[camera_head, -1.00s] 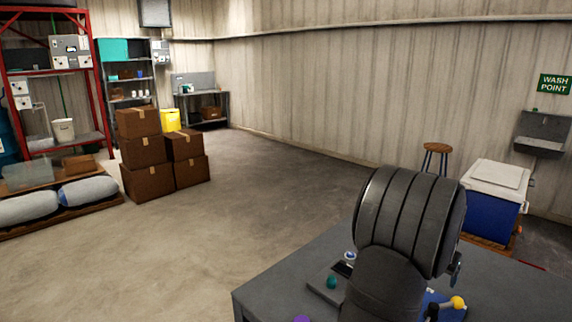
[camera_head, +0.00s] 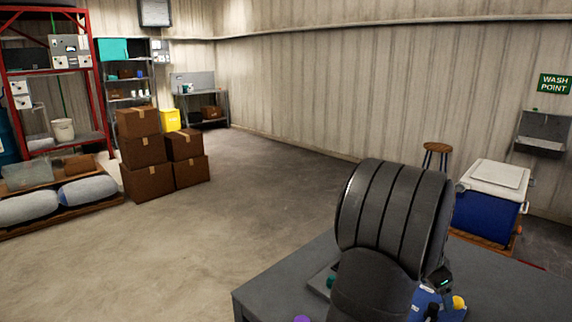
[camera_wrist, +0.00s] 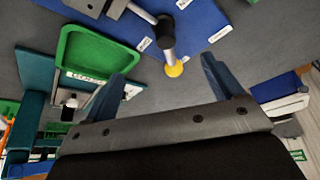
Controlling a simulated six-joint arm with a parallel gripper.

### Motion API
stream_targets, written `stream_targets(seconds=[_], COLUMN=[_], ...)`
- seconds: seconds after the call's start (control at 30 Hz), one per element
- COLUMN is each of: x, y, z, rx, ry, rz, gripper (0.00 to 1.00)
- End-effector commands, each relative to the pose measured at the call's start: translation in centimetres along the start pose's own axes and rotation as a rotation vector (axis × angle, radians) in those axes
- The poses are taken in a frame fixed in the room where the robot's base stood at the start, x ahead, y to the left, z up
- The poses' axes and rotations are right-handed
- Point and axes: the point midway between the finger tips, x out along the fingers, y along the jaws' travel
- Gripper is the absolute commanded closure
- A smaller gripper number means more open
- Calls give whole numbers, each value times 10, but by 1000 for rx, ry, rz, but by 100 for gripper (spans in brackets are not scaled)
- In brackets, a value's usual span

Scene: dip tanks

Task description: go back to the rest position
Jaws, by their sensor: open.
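In the wrist view my gripper (camera_wrist: 163,67) is open, its two blue-grey fingers spread apart with nothing held between them. A yellow knob on a grey rod with a black collar (camera_wrist: 174,69) shows beyond the gap between the fingertips; it looks apart from them. A blue mat with white labels (camera_wrist: 205,25) lies on the grey table beyond. A green tray (camera_wrist: 68,50) with a label is beside the left finger. In the head view my arm's dark links cover much of the table (camera_head: 520,295), and the gripper's fingers cannot be made out.
In the head view a yellow knob (camera_head: 458,302) and a purple round top (camera_head: 301,319) show near my arm. A blue and white cooler (camera_head: 487,210) and a stool (camera_head: 437,150) stand behind the table. Stacked boxes (camera_head: 143,150) are far left. The floor between is clear.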

Motion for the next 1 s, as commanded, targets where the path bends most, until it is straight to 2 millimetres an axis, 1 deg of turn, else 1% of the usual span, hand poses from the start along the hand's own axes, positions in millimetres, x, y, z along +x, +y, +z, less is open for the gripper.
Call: stream_targets(seconds=[0.47,1.0], x=[-7,-20], y=[32,74], z=[14,28], rx=[332,757], ry=[-2,-6], rz=[141,319], gripper=[16,16])
